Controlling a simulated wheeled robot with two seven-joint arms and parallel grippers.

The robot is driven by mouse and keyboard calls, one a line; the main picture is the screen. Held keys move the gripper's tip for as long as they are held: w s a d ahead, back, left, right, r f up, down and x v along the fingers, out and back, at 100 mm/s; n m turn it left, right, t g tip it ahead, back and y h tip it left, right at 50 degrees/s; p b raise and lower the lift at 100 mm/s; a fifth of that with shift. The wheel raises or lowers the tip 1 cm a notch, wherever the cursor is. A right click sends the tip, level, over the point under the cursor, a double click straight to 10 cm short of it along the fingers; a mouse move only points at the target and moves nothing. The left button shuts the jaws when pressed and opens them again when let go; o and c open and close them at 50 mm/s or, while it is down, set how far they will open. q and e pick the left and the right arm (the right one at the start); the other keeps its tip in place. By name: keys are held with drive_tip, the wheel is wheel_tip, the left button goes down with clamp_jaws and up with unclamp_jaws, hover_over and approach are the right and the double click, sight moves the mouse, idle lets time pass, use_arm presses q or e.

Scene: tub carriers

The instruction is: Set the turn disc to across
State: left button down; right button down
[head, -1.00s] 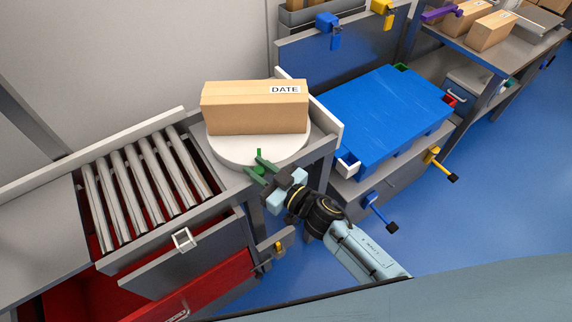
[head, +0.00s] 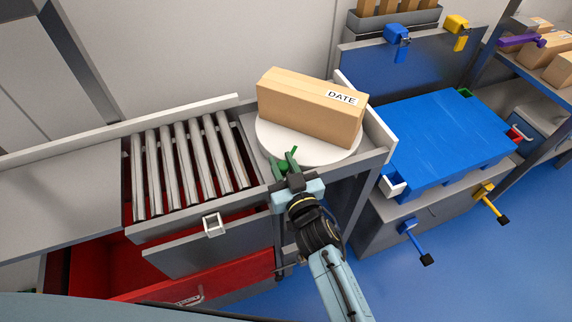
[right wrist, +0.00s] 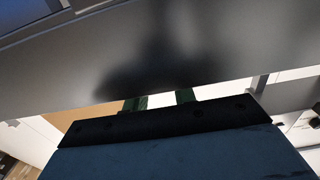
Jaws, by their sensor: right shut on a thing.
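The turn disc (head: 316,154) is a white round plate in a grey frame, right of the rollers, in the head view. A brown carton (head: 305,108) marked DATE rides on it, lying askew to the frame. My right gripper (head: 286,161) is at the disc's near-left rim, shut on a small green knob (head: 284,166); the fingers partly hide the knob. In the right wrist view, the green fingers (right wrist: 160,100) point toward a dark shadowed surface and the knob cannot be made out. My left gripper is not in view.
Metal rollers (head: 185,165) lie left of the disc above an open red drawer (head: 95,265). A blue platform (head: 445,135) stands to the right, with blue (head: 410,232) and yellow (head: 487,195) levers below. Blue floor is clear at the lower right.

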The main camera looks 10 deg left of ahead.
drive_tip(key=c, duration=1.3)
unclamp_jaws()
drive_tip(key=shift+o, duration=0.6)
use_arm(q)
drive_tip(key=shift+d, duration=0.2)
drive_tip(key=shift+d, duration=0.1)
use_arm(e)
drive_tip(key=shift+s+d, duration=0.1)
use_arm(q)
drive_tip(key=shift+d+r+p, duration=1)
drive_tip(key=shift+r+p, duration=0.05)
drive_tip(key=shift+p, duration=0.1)
use_arm(e)
drive_tip(key=v, duration=1.3)
drive_tip(key=shift+s+f, duration=0.1)
